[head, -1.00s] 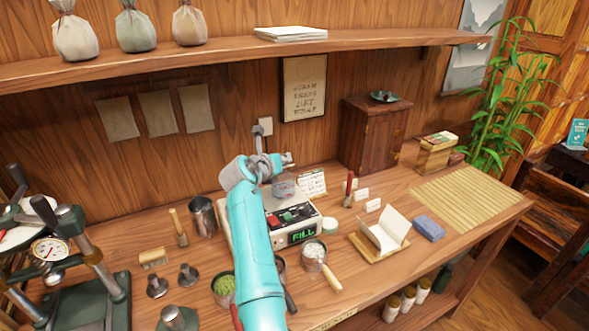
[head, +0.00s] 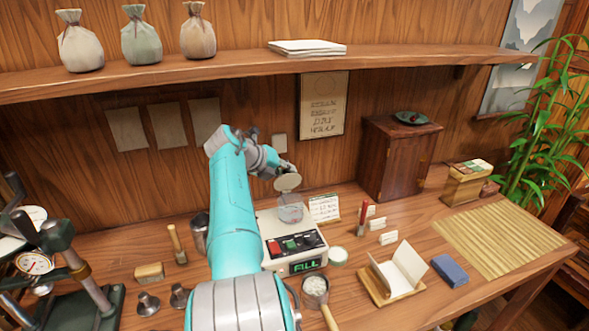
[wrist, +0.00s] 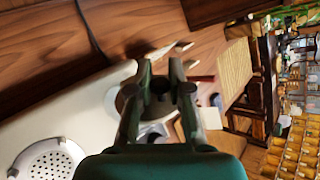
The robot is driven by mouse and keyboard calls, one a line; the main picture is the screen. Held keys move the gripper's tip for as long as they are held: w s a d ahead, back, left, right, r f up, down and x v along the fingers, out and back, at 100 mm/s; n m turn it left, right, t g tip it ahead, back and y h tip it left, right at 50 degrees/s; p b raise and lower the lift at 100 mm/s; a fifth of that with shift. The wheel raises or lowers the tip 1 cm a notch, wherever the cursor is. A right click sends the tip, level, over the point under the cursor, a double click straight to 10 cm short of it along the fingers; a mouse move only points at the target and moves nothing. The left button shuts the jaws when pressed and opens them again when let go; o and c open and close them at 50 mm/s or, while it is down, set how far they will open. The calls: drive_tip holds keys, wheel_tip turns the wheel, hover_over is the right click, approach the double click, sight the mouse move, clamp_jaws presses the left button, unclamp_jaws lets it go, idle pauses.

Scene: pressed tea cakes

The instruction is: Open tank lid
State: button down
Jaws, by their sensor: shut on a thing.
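A white machine (head: 268,222) with red, black and green buttons and a green "FILL" display (head: 305,266) stands on the bench. Its small clear tank (head: 291,213) sits at the back of its top. The round beige lid (head: 288,183) is tilted up above the tank, with its mouth showing below. I cannot tell whether the lid still touches the rim. My gripper (head: 286,168) is shut on the lid's knob, behind the lid in the head view. In the wrist view the fingers (wrist: 159,88) close around the dark knob, and the lid's pale edge (wrist: 112,101) shows beside them.
A small card (head: 324,208) stands right of the tank. A dark wooden cabinet (head: 393,160) is farther right. A metal cup (head: 200,235) and brush (head: 177,245) stand left of my arm. A shelf (head: 380,62) runs overhead. A perforated round plate (wrist: 47,163) shows in the wrist view.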

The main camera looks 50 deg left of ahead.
drive_tip(key=shift+f, duration=0.1)
idle(0.3)
drive_tip(key=c, duration=1.1)
unclamp_jaws()
wheel_tip(320, 180, up, 10)
drive_tip(key=shift+w, duration=0.1)
